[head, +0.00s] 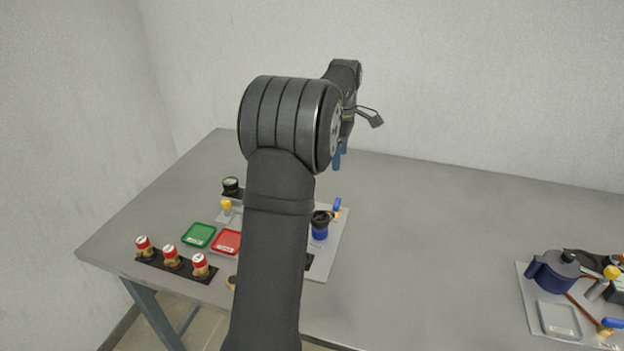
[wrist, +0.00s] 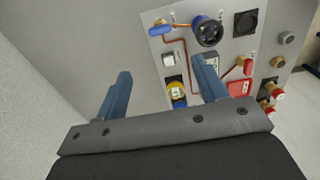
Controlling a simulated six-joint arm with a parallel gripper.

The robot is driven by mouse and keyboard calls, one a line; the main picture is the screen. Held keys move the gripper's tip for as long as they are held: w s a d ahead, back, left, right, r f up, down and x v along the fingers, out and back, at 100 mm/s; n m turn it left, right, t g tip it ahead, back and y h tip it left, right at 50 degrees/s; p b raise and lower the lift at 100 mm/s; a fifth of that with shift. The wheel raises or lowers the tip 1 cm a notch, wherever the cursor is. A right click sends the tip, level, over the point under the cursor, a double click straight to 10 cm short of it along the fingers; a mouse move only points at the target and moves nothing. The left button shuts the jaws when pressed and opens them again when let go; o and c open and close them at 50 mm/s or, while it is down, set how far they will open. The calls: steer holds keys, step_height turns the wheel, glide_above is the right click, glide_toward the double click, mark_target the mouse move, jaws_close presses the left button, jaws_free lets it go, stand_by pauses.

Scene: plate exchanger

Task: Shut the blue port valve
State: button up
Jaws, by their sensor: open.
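A small blue lever handle (wrist: 160,29), which looks like the blue port valve, sits at the upper left corner of the grey board in the wrist view. In the head view, a blue handle (head: 337,205) stands at the board's far right side. My gripper (wrist: 161,67) is open and empty, its two blue fingers spread. In the head view, my gripper (head: 339,157) hangs above and beyond the board, apart from the handle. Whether the lever is turned open or shut cannot be told.
Beside the handle is a round blue-and-black part (wrist: 208,32). A copper pipe, a red handle (wrist: 247,65) and a yellow-capped part (wrist: 177,95) are close by. Red-capped cylinders (head: 171,255) line the left. A second board (head: 540,318) lies right; the table between is clear.

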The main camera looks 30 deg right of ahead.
mark_target(337, 201)
step_height(337, 201, down, 16)
steer(key=shift+r, duration=0.1)
stand_by(0.4)
steer(key=c, duration=1)
